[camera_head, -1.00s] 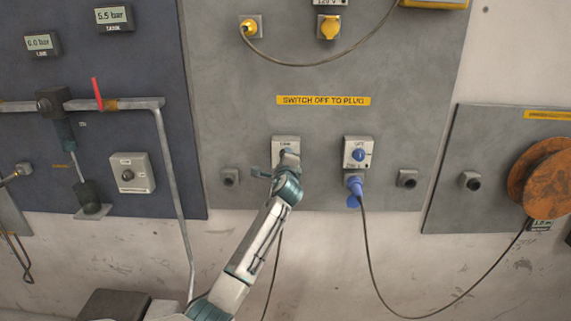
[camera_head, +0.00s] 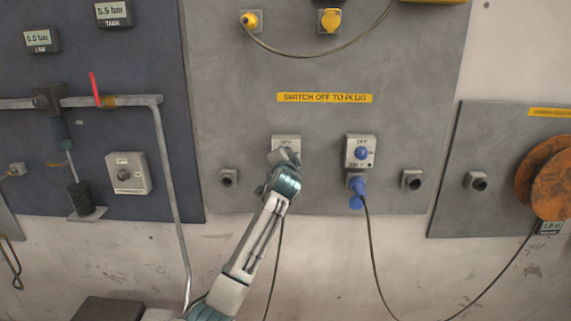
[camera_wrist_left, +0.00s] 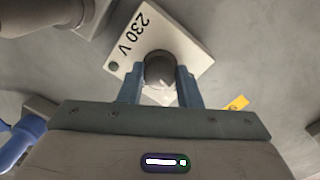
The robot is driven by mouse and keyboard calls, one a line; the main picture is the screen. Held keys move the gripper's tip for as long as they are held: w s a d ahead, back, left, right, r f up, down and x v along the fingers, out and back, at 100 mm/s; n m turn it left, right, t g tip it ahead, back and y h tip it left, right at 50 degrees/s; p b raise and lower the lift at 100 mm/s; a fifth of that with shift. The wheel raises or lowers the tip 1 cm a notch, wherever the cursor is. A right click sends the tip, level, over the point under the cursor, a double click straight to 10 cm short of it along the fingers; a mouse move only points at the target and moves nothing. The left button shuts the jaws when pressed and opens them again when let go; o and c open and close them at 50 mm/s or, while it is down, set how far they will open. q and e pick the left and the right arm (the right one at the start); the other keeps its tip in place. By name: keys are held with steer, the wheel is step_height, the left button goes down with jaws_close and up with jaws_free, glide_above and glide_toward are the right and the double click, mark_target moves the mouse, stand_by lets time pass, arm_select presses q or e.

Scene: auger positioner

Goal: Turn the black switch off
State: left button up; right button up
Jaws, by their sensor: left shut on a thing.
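The black switch is a round dark knob (camera_wrist_left: 160,68) on a white plate (camera_wrist_left: 190,35) marked "230 V", seen in the wrist view. My left gripper (camera_wrist_left: 158,84) has a finger on each side of the knob and is shut on it. The plate looks tilted in the wrist view. In the head view my left gripper (camera_head: 284,158) covers the knob and most of its box (camera_head: 286,140) on the grey panel. The label at the top of the box is too small to read surely. My right gripper is not in view.
A similar box with a blue knob (camera_head: 361,153) stands to the right, with a blue plug (camera_head: 356,188) and cable below it. A yellow "SWITCH OFF TO PLUG" sign (camera_head: 324,98) is above. Grey sockets (camera_head: 228,178) flank the boxes. Panel between sign and boxes is clear.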

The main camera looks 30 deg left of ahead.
arm_select(q)
steer(key=shift+f+n+b, duration=0.2)
steer(key=shift+n+b, duration=0.5)
steer(key=shift+n, duration=0.4)
steer(key=o, duration=1)
steer(key=shift+c, duration=0.2)
steer(key=shift+r, duration=0.1)
steer(key=b+v, duration=0.3)
steer(key=v, duration=0.7)
steer(key=shift+s+d, duration=0.15)
steer(key=shift+s, duration=0.15)
